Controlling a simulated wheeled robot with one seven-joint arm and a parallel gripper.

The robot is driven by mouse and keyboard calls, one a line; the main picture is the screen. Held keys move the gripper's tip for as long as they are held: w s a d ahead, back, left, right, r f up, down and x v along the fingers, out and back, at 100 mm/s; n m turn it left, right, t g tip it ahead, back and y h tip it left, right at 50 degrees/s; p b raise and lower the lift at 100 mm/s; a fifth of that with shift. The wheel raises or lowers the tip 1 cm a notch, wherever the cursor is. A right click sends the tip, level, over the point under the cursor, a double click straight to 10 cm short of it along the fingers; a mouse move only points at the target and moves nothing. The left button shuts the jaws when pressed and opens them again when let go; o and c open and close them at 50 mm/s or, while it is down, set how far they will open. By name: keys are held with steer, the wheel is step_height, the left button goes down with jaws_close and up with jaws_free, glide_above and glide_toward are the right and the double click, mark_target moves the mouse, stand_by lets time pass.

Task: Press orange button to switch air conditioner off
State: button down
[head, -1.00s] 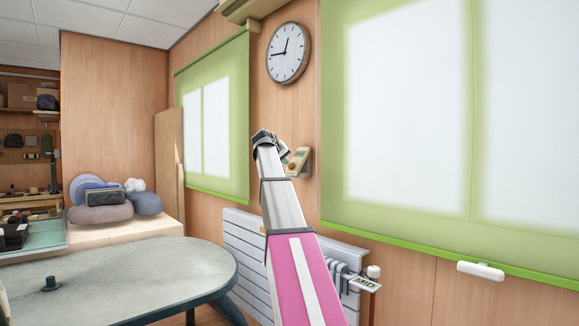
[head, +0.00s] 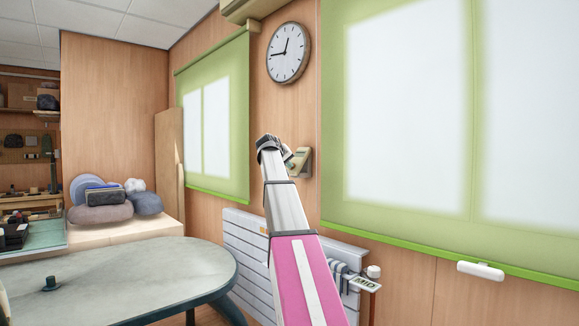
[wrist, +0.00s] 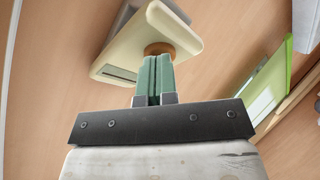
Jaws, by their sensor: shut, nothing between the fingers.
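The cream remote (wrist: 188,28) is on the wall in a grey holder (wrist: 125,17). It also shows in the head view (head: 303,157), just right of the end of my arm. Its round orange button (wrist: 159,47) is partly hidden behind my fingertips in the wrist view. My gripper (wrist: 154,60) is shut and empty, its green fingers pointing at the button. The tips overlap the button's lower edge in the picture; I cannot tell whether they touch it. The air conditioner (head: 245,9) is high on the wall, cut off by the top edge.
A wall clock (head: 288,53) hangs above the remote, between green blinds (head: 400,205). A white radiator (head: 245,255) with a sign marked MID is below. A grey-topped table (head: 130,275) stands at the lower left. A shelf with cushions (head: 100,213) is behind it.

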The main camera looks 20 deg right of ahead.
steer(key=shift+a+r, duration=0.1)
steer(key=shift+s+a+r, duration=0.25)
steer(key=shift+a+r, duration=0.35)
steer(key=shift+a, duration=0.1)
steer(key=shift+s+a+r, duration=0.3)
steer(key=shift+a+r, duration=0.25)
steer(key=shift+a, duration=0.15)
steer(key=shift+s+a+r, duration=0.25)
steer(key=shift+a+r, duration=0.35)
steer(key=shift+a, duration=0.1)
